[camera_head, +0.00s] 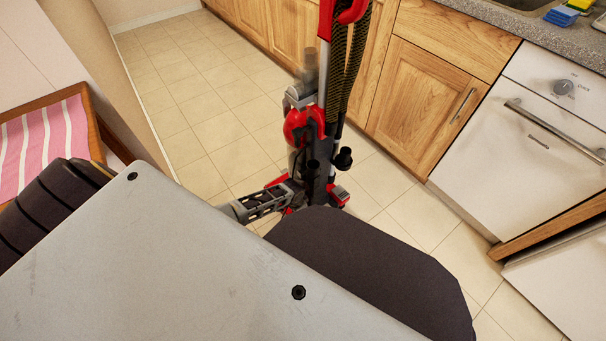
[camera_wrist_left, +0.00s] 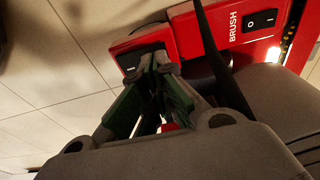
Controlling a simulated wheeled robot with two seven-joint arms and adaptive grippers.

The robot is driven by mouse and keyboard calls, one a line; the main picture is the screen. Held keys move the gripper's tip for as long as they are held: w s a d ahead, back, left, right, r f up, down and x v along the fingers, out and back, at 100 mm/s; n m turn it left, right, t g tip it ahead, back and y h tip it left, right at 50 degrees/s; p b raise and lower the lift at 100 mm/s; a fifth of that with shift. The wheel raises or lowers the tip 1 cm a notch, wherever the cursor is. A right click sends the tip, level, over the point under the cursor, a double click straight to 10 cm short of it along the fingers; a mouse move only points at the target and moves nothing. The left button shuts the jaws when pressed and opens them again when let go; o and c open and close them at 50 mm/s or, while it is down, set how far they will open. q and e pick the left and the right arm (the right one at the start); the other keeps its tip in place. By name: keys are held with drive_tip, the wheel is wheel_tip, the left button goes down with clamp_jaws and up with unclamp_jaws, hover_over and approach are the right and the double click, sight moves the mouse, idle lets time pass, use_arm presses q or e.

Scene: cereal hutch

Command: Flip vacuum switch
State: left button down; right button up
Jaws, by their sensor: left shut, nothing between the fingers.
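The red, black and grey upright vacuum (camera_head: 312,130) stands on the tiled floor in the middle of the head view. My left gripper (camera_head: 284,186) is low at the vacuum's base, by its red part. In the left wrist view, my left gripper (camera_wrist_left: 160,62) is shut and empty, its fingertips at a black switch (camera_wrist_left: 131,62) on a red housing. The fingers partly cover this switch, and I cannot tell if they touch it. To its right is a black rocker switch (camera_wrist_left: 262,20) marked O and I, beside the word BRUSH. My right gripper is not in view.
Wooden cabinets (camera_head: 425,95) and a white dishwasher (camera_head: 530,135) line the back and right. A pink-striped surface in a wooden frame (camera_head: 95,125) is at the left. Bare tiled floor (camera_head: 190,110) lies left of the vacuum.

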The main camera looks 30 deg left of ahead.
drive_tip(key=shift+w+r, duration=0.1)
use_arm(q)
drive_tip(key=shift+f+b, duration=0.75)
drive_tip(key=shift+f, duration=0.25)
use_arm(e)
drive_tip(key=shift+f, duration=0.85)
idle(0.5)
use_arm(q)
drive_tip(key=shift+r+p, duration=1.95)
drive_tip(key=shift+p, duration=0.05)
drive_tip(key=shift+r+p, duration=1.55)
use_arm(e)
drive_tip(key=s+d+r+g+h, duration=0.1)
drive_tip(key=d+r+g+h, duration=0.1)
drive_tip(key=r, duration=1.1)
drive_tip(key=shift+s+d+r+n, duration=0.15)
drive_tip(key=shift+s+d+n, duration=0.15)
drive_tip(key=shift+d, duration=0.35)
use_arm(q)
drive_tip(key=shift+s, duration=0.15)
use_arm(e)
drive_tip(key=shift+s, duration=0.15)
